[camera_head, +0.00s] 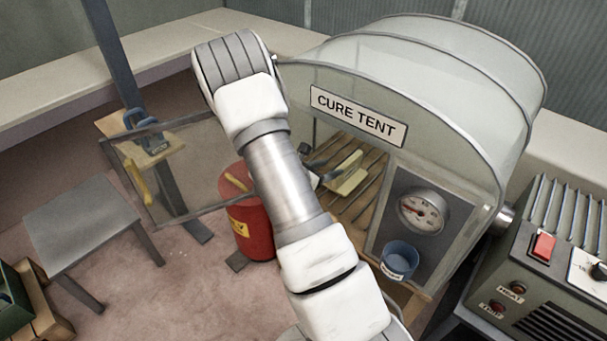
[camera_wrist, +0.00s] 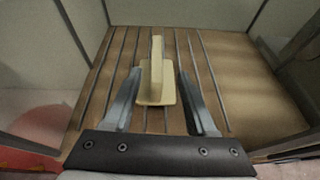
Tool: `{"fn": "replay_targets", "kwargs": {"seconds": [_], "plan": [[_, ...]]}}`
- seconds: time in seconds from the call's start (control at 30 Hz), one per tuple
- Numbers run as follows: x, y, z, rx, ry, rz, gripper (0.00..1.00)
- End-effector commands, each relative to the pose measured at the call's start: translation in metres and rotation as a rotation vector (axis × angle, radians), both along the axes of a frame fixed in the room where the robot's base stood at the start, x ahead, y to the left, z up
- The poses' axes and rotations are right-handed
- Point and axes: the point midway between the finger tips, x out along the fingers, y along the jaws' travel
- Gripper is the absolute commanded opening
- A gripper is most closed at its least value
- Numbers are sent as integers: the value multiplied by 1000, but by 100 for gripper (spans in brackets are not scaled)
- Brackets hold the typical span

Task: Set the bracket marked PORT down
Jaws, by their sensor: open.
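A cream bracket (camera_head: 346,175) with an upright plate on a flat base rests on the slatted floor inside the cure tent. In the wrist view the bracket (camera_wrist: 156,85) stands between my gripper's fingers. My gripper (camera_wrist: 160,76) is open, with one finger on each side of the bracket and a visible gap to each. In the head view my gripper (camera_head: 312,168) is partly hidden behind my arm, just left of the bracket. No lettering is readable on the bracket.
The tent's framed clear door (camera_head: 190,198) stands open at the left. A blue cup (camera_head: 398,260) and a gauge (camera_head: 422,210) are at the tent's front right. A heater box (camera_head: 545,270) stands at the right. Slatted floor beside the bracket is clear.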

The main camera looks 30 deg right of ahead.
Motion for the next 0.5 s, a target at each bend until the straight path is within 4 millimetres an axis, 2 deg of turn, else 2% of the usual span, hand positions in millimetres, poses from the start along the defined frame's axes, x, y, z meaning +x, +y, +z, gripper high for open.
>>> {"fn": "replay_targets", "kwargs": {"seconds": [0.17,0.3,0.5], "plan": [[-12,7,48,55,-146,-143,57],[-30,17,84,121,-275,-278,57],[-59,39,126,237,-451,-460,57]]}}
